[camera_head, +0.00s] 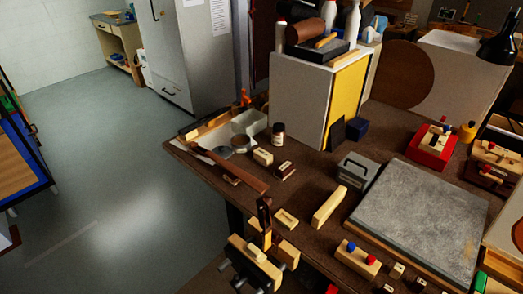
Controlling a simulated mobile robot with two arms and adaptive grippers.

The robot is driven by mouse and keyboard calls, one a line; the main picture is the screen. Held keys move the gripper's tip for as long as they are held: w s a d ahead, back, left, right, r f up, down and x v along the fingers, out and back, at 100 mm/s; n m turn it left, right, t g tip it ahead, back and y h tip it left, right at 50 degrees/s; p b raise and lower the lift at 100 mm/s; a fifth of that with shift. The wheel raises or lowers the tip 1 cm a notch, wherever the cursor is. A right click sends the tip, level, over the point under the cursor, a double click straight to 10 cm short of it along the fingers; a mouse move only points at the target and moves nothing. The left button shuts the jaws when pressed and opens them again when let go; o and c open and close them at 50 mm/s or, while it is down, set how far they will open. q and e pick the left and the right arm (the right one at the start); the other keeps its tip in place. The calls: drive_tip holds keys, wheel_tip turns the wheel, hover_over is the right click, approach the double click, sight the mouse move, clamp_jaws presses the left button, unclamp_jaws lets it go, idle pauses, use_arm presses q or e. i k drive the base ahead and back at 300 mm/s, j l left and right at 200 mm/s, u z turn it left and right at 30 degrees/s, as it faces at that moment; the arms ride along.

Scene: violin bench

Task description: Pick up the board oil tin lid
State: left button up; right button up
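A small round grey-brown tin (240,143) stands near the left end of the brown workbench (215,172). A flat round disc (222,152) lies beside it at lower left and may be the board oil tin lid; it is too small and dark to be sure. A dark bottle with a white cap (278,133) stands to the right of the tin. Neither of my grippers can be made out in the head view.
A long brown wooden piece (235,171) lies in front of the disc. A pale open box (249,123) stands behind the tin. Small wooden blocks (263,157) lie to the right. A wooden vise (255,262) juts from the bench's front edge. A grey slab (420,222) fills the right side.

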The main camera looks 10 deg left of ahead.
sight(224, 152)
drive_tip(key=i+j+z, duration=0.1)
drive_tip(key=j+z, duration=0.25)
drive_tip(key=i+j+z, duration=0.1)
drive_tip(key=j+z, duration=0.65)
drive_tip(key=i+l, duration=0.05)
